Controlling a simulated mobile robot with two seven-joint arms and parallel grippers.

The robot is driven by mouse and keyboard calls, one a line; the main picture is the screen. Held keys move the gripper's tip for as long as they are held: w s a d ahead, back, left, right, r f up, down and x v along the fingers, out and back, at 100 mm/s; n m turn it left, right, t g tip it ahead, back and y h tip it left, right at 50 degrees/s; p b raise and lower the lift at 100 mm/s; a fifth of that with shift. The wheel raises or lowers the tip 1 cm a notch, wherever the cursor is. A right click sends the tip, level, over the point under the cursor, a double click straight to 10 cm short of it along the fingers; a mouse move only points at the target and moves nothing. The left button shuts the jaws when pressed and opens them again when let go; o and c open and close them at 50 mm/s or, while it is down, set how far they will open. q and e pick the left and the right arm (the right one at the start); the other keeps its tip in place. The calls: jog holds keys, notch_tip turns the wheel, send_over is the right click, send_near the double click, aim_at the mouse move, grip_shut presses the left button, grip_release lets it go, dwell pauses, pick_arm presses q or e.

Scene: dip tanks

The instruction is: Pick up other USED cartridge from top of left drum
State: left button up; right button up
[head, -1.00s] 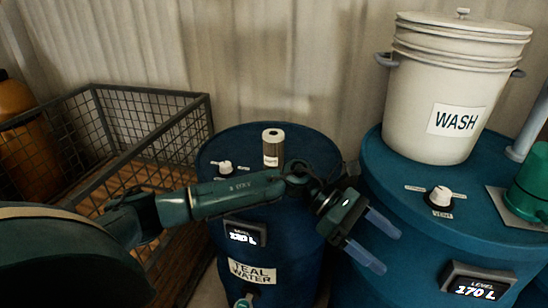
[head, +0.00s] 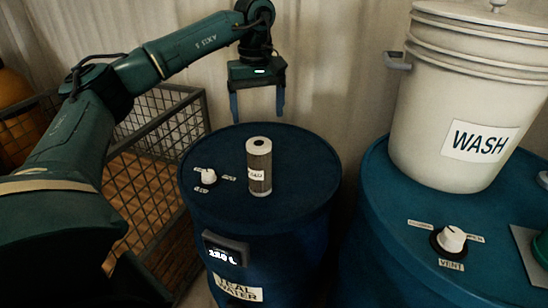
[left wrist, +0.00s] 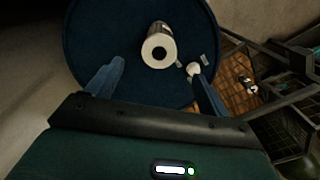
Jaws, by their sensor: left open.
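One cartridge (head: 258,168) stands upright on top of the left drum (head: 290,190), which is blue and labelled TEAL WATER. The cartridge is a pale-capped cylinder with a grey pleated body and a small label I cannot read clearly. My left gripper (head: 257,116) is open and empty, fingers pointing down, above the drum's far edge and apart from the cartridge. In the left wrist view the cartridge (left wrist: 158,48) shows its ring-shaped top, beyond and between the open fingers (left wrist: 156,82). My right gripper is not in view.
A white knob (head: 208,176) sits on the drum top left of the cartridge. A wire-mesh crate (head: 150,190) stands to the left. At right, a second blue drum (head: 385,215) bears a white WASH bucket (head: 455,100) and a vent knob (head: 451,240).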

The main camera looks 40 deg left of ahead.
aim_at(259, 144)
pick_arm(q)
notch_tip(259, 144, down, 8)
jog(key=shift+r+p, duration=0.1)
jog(key=shift+p, duration=0.2)
jog(key=shift+w+a+f+p, duration=0.1)
jog(key=shift+f+p, duration=0.2)
jog(key=shift+f, duration=1)
jog(key=shift+a+f+p, duration=0.1)
jog(key=shift+f+p, duration=0.15)
jog(key=shift+f, duration=1.05)
jog(key=shift+c, duration=0.6)
jog(key=c, duration=1.1)
